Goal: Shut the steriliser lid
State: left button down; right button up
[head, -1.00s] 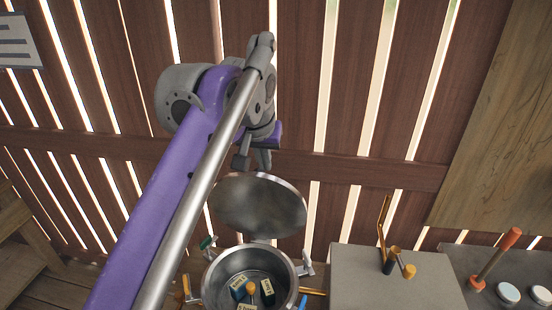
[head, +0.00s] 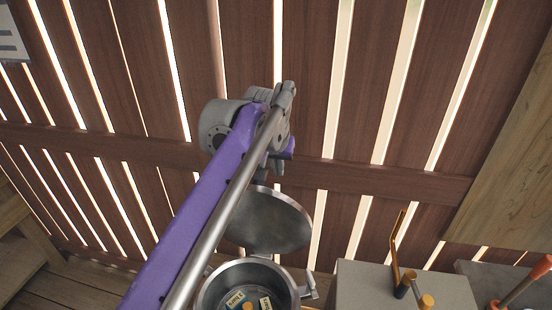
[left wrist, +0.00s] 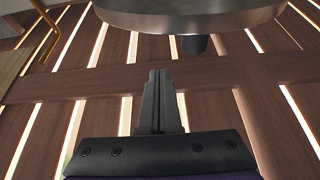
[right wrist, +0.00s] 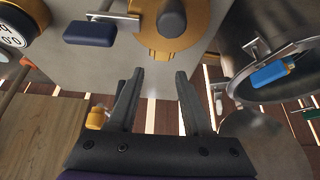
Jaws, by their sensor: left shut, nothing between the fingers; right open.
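The steriliser is a round metal pot (head: 207,295) at the bottom of the head view, cut off by the frame. Its round grey lid (head: 270,222) stands open, tilted up behind the pot. My left gripper (head: 265,176) is at the lid's upper edge, partly hidden by the lid and my arm. In the left wrist view my left fingers (left wrist: 157,75) are shut and empty; the lid (left wrist: 190,18) is just beyond, with a dark knob. Contact cannot be told. My right gripper (right wrist: 158,75) is open and empty; the pot (right wrist: 250,48) is to its right.
Small labelled blocks (head: 265,303) lie inside the pot. A grey box (head: 365,285) with an orange bent rod (head: 396,240) stands to the right. A slatted wooden wall (head: 360,80) is behind. An orange fitting with a dark handle (right wrist: 172,20) is ahead of my right gripper.

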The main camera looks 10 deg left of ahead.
jog(key=shift+w, duration=0.1)
pick_arm(q)
jog(key=s, duration=0.1)
jog(key=s+f, duration=0.1)
jog(key=s, duration=0.1)
jog(key=shift+s, duration=0.1)
pick_arm(e)
jog(key=shift+r, duration=0.1)
pick_arm(q)
jog(key=shift+s+f, duration=0.1)
jog(key=shift+s, duration=0.05)
jog(key=shift+s+f, duration=0.1)
